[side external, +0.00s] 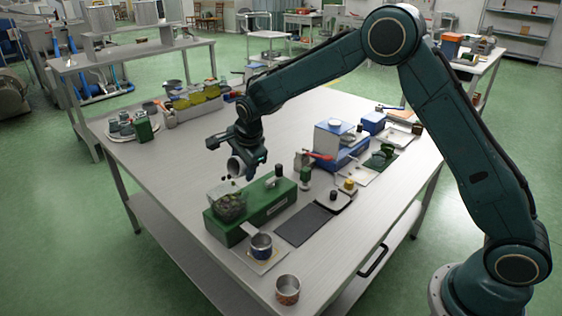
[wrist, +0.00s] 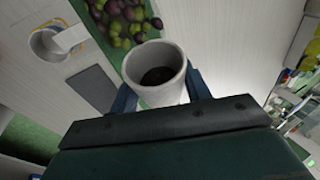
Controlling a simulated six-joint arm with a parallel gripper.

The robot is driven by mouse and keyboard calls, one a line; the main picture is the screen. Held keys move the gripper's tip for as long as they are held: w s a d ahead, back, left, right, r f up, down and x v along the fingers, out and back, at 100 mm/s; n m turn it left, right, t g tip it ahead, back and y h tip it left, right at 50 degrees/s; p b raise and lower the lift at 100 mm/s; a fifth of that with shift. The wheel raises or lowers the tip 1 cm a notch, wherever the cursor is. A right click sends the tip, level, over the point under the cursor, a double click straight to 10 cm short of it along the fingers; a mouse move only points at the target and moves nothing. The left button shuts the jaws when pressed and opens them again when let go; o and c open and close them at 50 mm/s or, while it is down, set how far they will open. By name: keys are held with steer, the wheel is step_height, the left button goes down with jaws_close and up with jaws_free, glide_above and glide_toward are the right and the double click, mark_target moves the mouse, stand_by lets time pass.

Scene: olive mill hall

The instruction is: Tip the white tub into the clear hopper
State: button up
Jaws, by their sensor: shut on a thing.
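My gripper (side external: 236,143) is shut on the white tub (side external: 236,167), above the green machine (side external: 262,207). The tub is tilted, its mouth facing down and left toward the clear hopper (side external: 228,206). A few small dark olives (side external: 225,178) show at the tub's mouth, above the hopper. The hopper sits on the machine's left end and holds olives. In the wrist view the tub (wrist: 172,93) is between my fingers (wrist: 160,98), with something dark inside. Green and purple olives (wrist: 128,22) lie in the hopper just beyond it.
A metal cup (side external: 261,246) stands on a light plate in front of the machine, and another cup (side external: 288,289) near the table corner. A dark mat (side external: 303,224) lies to the right. A blue-and-white device (side external: 335,143) stands farther back. The table's middle is clear.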

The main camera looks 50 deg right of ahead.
steer(key=shift+a+r+h, duration=0.25)
steer(key=shift+a+h, duration=0.45)
steer(key=shift+h, duration=0.1)
stand_by(0.7)
steer(key=shift+a+f+n+h, duration=0.2)
steer(key=shift+f+n+h, duration=0.1)
steer(key=shift+f+h, duration=0.4)
stand_by(0.9)
steer(key=shift+a+r+h, duration=0.1)
steer(key=shift+r+h, duration=0.15)
steer(key=shift+h, duration=0.05)
steer(key=shift+d+r, duration=0.1)
steer(key=shift+d, duration=0.2)
steer(key=shift+d+r+y, duration=0.15)
steer(key=shift+r+y, duration=0.25)
steer(key=shift+y, duration=0.6)
steer(key=shift+d+f+y, duration=0.15)
steer(key=shift+d+y, duration=0.15)
steer(key=shift+d+f+y, duration=0.15)
steer(key=shift+d+y, duration=0.1)
steer(key=shift+y, duration=0.05)
